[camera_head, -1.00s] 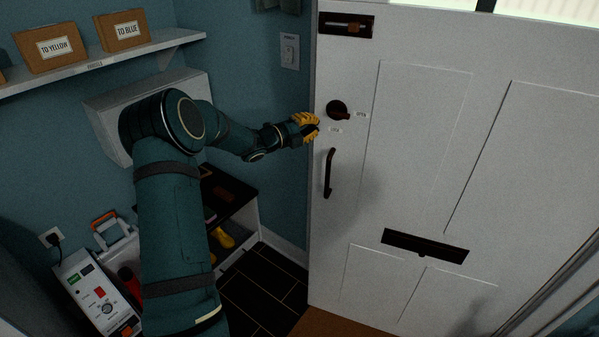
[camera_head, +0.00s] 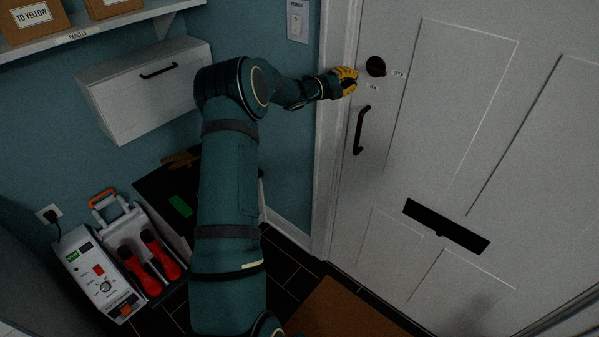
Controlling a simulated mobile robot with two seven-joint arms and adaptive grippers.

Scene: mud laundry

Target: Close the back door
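The white panelled back door (camera_head: 450,110) fills the right side of the view. Its left edge lies along the white frame (camera_head: 331,150), and I see no clear gap there, though I cannot tell if it is fully shut. A dark round knob (camera_head: 376,66), a black pull handle (camera_head: 361,130) and a dark letter slot (camera_head: 446,226) are on it. My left gripper (camera_head: 347,80), with yellow fingers, is at the door's left edge, just left of the knob and above the handle. Whether it touches the door, and its finger gap, are unclear. My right gripper is not in view.
A brown mat (camera_head: 335,310) lies on the dark tiled floor before the door. At left are a white wall box (camera_head: 140,95), a shelf (camera_head: 95,32) with cardboard boxes, a plugged-in white unit (camera_head: 97,278) and red boots (camera_head: 150,262). A switch (camera_head: 297,20) is on the wall.

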